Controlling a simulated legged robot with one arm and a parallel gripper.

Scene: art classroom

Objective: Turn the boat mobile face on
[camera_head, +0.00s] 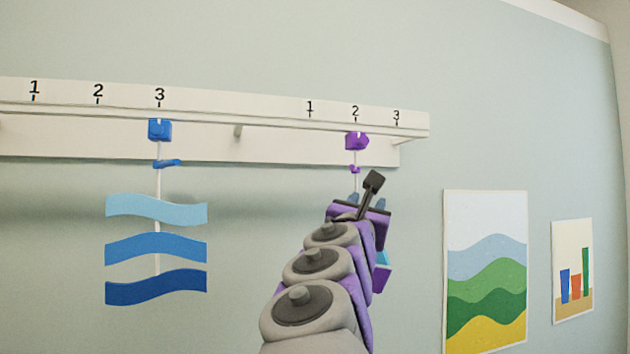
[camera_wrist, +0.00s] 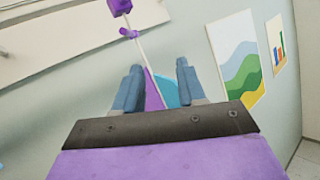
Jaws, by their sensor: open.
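A purple slider (camera_head: 357,140) sits on the white rail at mark 2 of the right scale, with a thin white rod and a small purple tab (camera_head: 354,169) below it. In the wrist view the tab (camera_wrist: 129,33) and rod lead down to purple and teal pieces of the hanging mobile (camera_wrist: 167,91). I take this as the boat mobile, but its full shape is hidden behind my arm and gripper. My gripper (camera_wrist: 158,82) is open, its fingers apart to either side of the mobile pieces in the picture. It also shows in the head view (camera_head: 367,200). I cannot tell whether it touches them.
A wave mobile (camera_head: 157,248) in three blues hangs face on from a blue slider (camera_head: 159,130) at mark 3 of the left scale. The white rail (camera_head: 270,146) runs along the wall. A landscape picture (camera_head: 485,265) and a smaller picture (camera_head: 572,270) hang at right.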

